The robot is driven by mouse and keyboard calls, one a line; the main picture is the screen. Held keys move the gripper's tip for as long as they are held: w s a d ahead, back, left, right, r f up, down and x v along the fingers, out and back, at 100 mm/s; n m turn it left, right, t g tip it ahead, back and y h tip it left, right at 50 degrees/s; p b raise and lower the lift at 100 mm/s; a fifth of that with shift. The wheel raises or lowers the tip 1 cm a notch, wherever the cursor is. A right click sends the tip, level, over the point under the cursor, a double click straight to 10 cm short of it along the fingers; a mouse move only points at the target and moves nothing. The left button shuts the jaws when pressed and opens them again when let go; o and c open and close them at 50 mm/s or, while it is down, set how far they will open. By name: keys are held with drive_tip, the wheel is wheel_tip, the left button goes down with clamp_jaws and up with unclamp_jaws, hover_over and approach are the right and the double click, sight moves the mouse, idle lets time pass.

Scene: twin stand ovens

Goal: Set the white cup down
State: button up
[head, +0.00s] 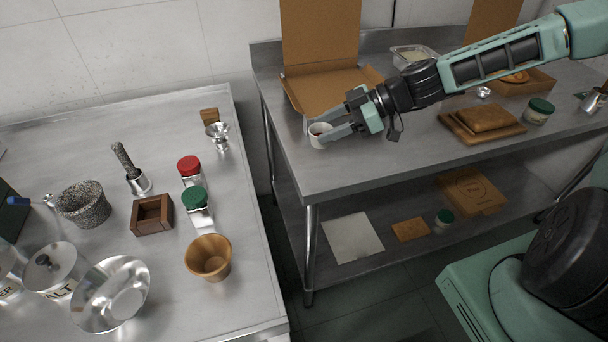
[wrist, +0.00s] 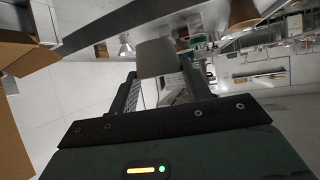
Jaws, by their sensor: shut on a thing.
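The white cup (head: 319,135) is upright at the left end of the right steel table (head: 350,175) in the head view. My gripper (head: 322,131) is shut on it, with a finger on either side. In the wrist view the cup (wrist: 158,58) sits between the fingertips of my gripper (wrist: 157,75). The cup's base is at or just above the tabletop; I cannot tell whether it touches.
An open cardboard box (head: 325,88) stands behind the cup. A wooden board (head: 482,123) and a green-lidded jar (head: 538,111) are to the right. A gap separates this table from the left table (head: 100,115), which holds a tan cup (head: 208,257) and a stone mortar (head: 84,205). Bare steel lies in front of the cup.

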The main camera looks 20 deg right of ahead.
drive_tip(key=shift+s+a, duration=0.1)
drive_tip(key=shift+a, duration=0.1)
wheel_tip(320, 180, down, 10)
drive_tip(key=shift+r+p, duration=0.25)
drive_tip(key=shift+p, duration=0.6)
drive_tip(key=o, duration=1)
drive_tip(key=shift+c, duration=0.2)
